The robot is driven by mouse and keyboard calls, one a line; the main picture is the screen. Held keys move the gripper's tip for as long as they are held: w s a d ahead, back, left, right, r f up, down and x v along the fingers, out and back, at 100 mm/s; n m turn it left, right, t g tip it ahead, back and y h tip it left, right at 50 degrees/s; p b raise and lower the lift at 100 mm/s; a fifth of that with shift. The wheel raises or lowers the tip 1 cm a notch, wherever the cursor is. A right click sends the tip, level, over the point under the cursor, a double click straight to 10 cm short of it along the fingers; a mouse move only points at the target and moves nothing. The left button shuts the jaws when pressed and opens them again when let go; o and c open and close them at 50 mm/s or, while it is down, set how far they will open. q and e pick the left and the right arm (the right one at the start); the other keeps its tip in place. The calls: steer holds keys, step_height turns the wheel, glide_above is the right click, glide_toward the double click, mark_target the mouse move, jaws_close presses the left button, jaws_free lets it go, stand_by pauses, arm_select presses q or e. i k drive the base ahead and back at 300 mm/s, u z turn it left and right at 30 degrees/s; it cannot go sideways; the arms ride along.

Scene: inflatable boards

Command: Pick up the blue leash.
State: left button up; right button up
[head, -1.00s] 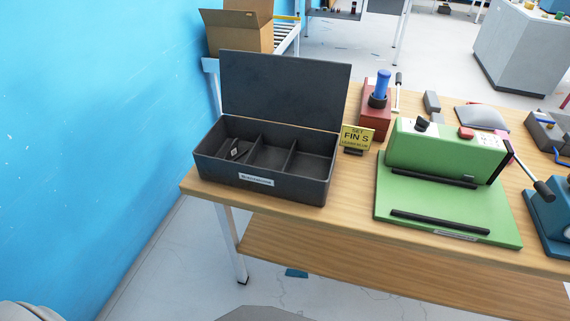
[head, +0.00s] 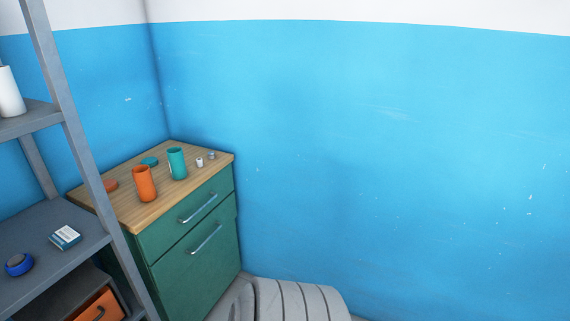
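A blue coiled ring-shaped item (head: 18,264), which looks like the blue leash, lies on a grey shelf (head: 60,262) at the far left of the head view. It lies flat near the left edge of the picture. Neither of my grippers is in view.
A blue and white box (head: 65,237) lies beside the coil. A grey post (head: 85,160) stands right of it. A green cabinet (head: 195,255) holds an orange cup (head: 144,183) and teal cup (head: 177,163). A grey ribbed object (head: 295,300) is at the bottom.

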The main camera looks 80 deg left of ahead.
mark_target(18, 265)
steer(key=u, duration=4.65)
steer(key=k, duration=0.35)
steer(key=z, duration=1)
steer(key=i, duration=1)
steer(key=u, duration=0.1)
